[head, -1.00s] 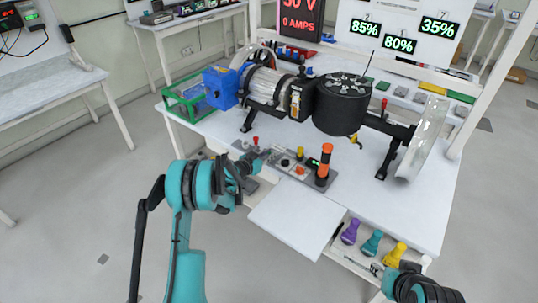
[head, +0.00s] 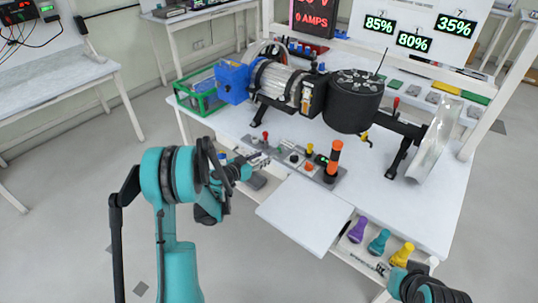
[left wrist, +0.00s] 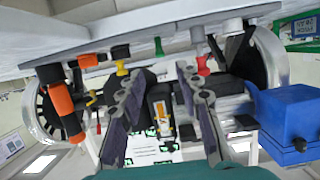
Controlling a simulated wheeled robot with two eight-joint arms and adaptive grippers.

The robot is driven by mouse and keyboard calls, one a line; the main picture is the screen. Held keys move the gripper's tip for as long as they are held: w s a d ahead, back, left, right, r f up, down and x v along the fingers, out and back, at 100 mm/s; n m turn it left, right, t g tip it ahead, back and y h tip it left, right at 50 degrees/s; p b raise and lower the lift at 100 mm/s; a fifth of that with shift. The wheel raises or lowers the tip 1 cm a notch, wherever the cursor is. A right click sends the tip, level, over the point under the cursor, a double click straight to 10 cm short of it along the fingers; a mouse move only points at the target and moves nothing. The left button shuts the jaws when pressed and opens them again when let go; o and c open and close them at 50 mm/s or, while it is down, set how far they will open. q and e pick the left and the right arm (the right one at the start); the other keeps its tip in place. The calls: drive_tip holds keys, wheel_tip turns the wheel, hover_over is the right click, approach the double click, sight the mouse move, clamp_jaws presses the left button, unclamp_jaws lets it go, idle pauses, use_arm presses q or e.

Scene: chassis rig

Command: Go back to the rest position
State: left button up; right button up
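My left gripper (head: 248,166) is at the left end of the grey control panel (head: 312,175) on the bench's front edge. In the left wrist view its two dark fingers are spread apart with nothing between them (left wrist: 156,72). That view appears upside down, with the panel's red, green and yellow knobs beyond the fingertips. My right gripper (head: 425,287) is low at the right, cut by the picture's bottom edge. Its fingers are not clear.
The white bench (head: 405,195) carries a motor rig with a blue box (head: 232,84), a black drum (head: 352,102) and a clear disc (head: 437,140). An orange-and-black post (head: 334,158) stands on the panel. Purple, teal and yellow handles (head: 378,241) sit in a front tray. Floor at left is free.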

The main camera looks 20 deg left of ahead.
use_arm(q)
drive_tip(key=shift+s+a+r, duration=0.15)
drive_tip(key=shift+s, duration=0.25)
